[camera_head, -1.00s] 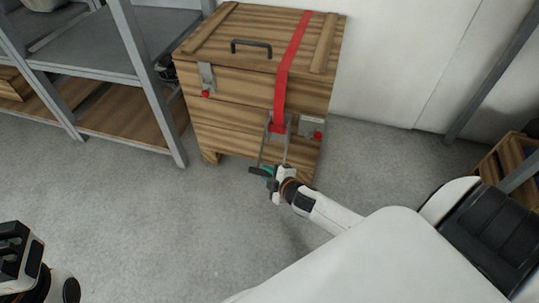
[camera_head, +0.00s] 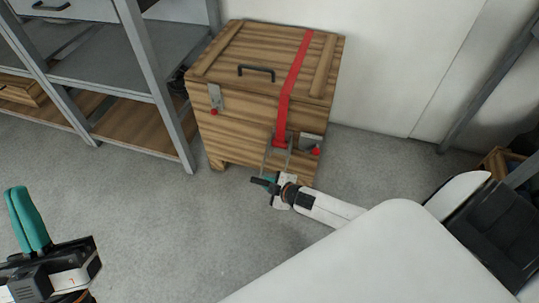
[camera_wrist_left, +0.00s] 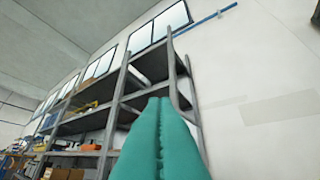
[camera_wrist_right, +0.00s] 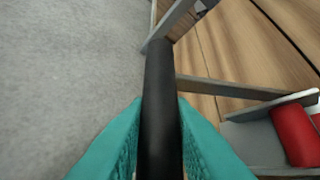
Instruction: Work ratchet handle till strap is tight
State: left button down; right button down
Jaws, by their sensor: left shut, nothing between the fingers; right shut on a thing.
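A red strap (camera_head: 292,85) runs over the lid and down the front of a wooden crate (camera_head: 235,117). It ends at a grey metal ratchet (camera_head: 279,150) low on the crate's front. In the right wrist view the black ratchet handle (camera_wrist_right: 159,100) lies between the teal fingers of my right gripper (camera_wrist_right: 160,150), which is shut on it. In the head view my right gripper (camera_head: 265,183) is in front of the crate, below the ratchet. My left gripper (camera_head: 28,220) is shut and empty at the lower left, away from the crate. Its teal fingers (camera_wrist_left: 160,135) point up together.
Grey metal shelving (camera_head: 140,60) stands left of the crate, close to it. A white wall (camera_head: 400,60) is behind. Latches with red knobs (camera_head: 214,111) are on the crate's front. The grey floor (camera_head: 175,220) between my grippers is clear.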

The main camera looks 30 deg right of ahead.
jog(key=shift+s+a+r+p, duration=0.1)
jog(key=shift+a+r+p, duration=0.1)
jog(key=shift+r+p, duration=0.4)
pick_arm(q)
jog(key=w+f+g+y, duration=0.2)
jog(key=w+f+g, duration=0.2)
jog(key=f+g, duration=0.1)
jog(key=shift+f, duration=0.6)
jog(key=shift+w, duration=0.1)
